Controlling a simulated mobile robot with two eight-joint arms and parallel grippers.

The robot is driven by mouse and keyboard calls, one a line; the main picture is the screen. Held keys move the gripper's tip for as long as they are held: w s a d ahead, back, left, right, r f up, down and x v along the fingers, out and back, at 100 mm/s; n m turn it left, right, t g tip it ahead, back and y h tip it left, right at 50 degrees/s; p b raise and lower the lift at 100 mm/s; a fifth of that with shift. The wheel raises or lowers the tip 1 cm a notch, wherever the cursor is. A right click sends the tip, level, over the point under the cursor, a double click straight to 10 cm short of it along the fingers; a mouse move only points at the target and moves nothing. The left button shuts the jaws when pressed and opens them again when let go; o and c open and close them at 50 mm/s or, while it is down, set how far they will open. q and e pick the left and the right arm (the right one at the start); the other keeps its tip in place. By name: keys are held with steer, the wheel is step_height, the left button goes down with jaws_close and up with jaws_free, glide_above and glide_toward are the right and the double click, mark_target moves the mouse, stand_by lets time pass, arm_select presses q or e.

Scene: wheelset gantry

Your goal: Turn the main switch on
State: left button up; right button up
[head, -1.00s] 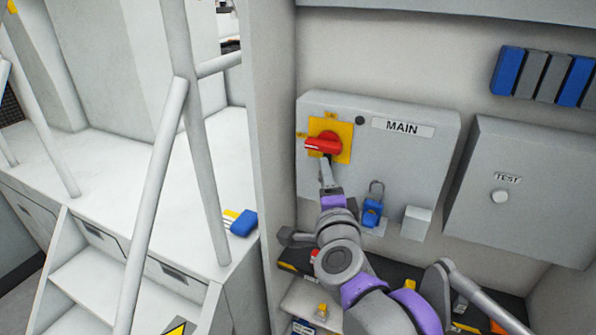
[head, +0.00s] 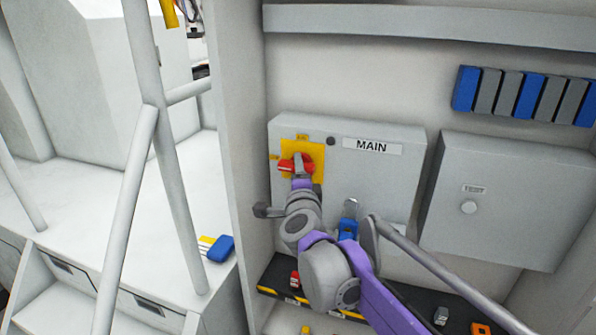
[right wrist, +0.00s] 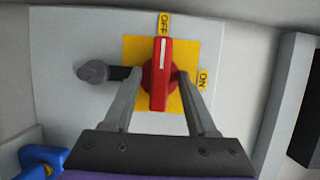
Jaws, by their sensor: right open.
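The main switch is a red rotary handle (head: 286,165) on a yellow plate (head: 303,146), on the grey box labelled MAIN (head: 385,180). In the right wrist view the red handle (right wrist: 160,90) has its white mark toward the OFF label (right wrist: 165,24); the ON label (right wrist: 203,79) is at the right. My right gripper (head: 301,172) is at the switch. In the right wrist view my right gripper (right wrist: 157,74) is open, one finger on each side of the handle. I cannot tell whether they touch it. My left gripper is not in view.
A blue padlock (head: 348,228) hangs below the switch, partly behind my right arm. A grey TEST box (head: 495,200) stands at the right. A shelf with small items (head: 440,315) is below. The cabinet's side wall (head: 242,130) is close at the left.

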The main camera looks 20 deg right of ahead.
jaws_close()
stand_by(0.3)
stand_by(1.1)
